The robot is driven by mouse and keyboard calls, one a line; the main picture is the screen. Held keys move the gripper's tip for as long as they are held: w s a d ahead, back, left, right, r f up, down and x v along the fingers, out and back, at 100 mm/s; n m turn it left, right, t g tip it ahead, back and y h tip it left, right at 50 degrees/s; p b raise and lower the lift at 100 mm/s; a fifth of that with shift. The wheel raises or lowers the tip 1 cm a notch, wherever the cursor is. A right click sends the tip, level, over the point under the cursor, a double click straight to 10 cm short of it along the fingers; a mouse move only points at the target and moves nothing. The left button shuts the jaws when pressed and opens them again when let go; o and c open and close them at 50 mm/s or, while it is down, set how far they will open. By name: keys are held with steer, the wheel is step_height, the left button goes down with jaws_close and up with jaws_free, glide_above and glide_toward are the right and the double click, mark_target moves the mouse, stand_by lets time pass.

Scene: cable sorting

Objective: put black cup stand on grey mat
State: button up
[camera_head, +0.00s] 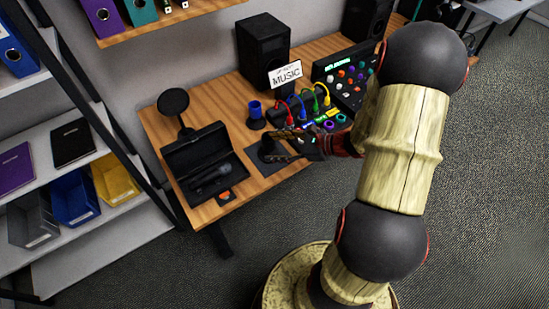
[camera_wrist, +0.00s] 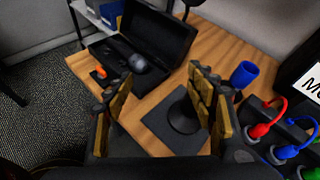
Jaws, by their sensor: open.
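The grey mat (camera_head: 258,163) lies on the wooden table between the microphone case and the cable gear. It also shows in the wrist view (camera_wrist: 158,121).
A blue cup (camera_head: 255,108) stands on a dark base behind the mat. The open microphone case (camera_head: 203,165) is left of the mat. Coloured cables (camera_head: 305,105) and a control panel (camera_head: 345,75) are on the right. A speaker (camera_head: 263,48) stands behind.

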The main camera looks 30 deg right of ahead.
steer(key=s+a+r+n+g+h, duration=0.1)
steer(key=s+a+r+n+g, duration=0.3)
steer(key=a+n, duration=0.3)
steer(key=s+a+r+n+g, duration=0.3)
steer(key=s+a+r+n, duration=0.1)
steer(key=a+r+n, duration=0.25)
steer(key=s+r+n+t+h, duration=0.2)
steer(key=s+r+n+h, duration=0.5)
steer(key=s+r+n, duration=0.3)
steer(key=shift+r+n+t, duration=0.3)
steer(key=shift+r+n, duration=0.25)
steer(key=shift+n, duration=0.5)
